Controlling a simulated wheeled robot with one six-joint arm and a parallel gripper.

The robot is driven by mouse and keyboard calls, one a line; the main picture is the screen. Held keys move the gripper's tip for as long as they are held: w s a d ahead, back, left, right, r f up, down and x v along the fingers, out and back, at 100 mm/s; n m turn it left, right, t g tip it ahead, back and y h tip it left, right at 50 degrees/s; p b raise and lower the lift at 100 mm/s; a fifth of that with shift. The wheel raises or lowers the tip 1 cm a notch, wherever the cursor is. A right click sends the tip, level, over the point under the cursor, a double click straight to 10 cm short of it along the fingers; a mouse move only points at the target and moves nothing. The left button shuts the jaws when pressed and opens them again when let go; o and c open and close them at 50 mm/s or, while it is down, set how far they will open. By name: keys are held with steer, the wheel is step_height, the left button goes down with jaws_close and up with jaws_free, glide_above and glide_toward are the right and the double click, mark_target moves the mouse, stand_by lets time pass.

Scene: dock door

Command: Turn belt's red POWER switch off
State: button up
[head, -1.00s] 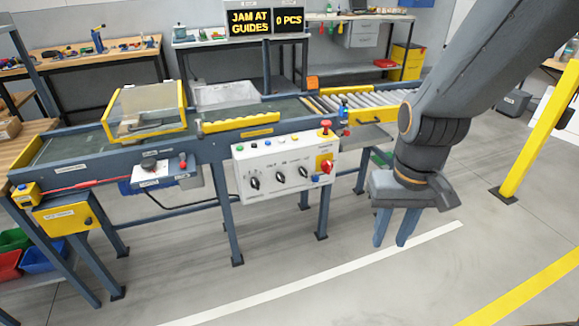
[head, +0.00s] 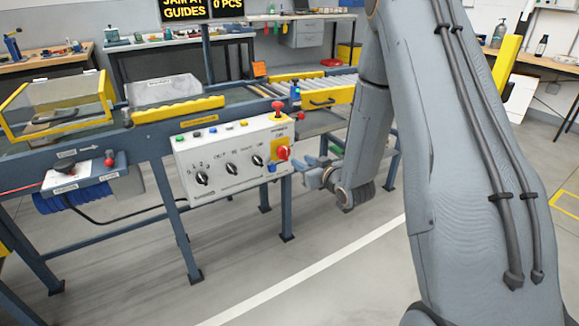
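The white control box (head: 228,160) hangs on the near side of the conveyor belt. The red rotary switch (head: 283,153) sits on a yellow plate at the box's right end; I take it for POWER, though its label is too small to read. My gripper (head: 304,170) is just right of the switch and slightly lower in the picture. Its blue-grey fingers point left toward the box. They look apart, with nothing between them. I cannot see contact with the switch.
A blue part (head: 272,168) sits below the switch. Floor in front is clear.

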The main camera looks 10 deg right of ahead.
mark_target(287, 152)
steer(key=w, duration=0.2)
steer(key=w+a+f+t+y+b, duration=0.1)
steer(key=w, duration=0.2)
steer(key=w+a+f+t+y+b, duration=0.1)
steer(key=w, duration=0.2)
steer(key=shift+w+a, duration=0.1)
steer(key=shift+a, duration=0.15)
jaws_close()
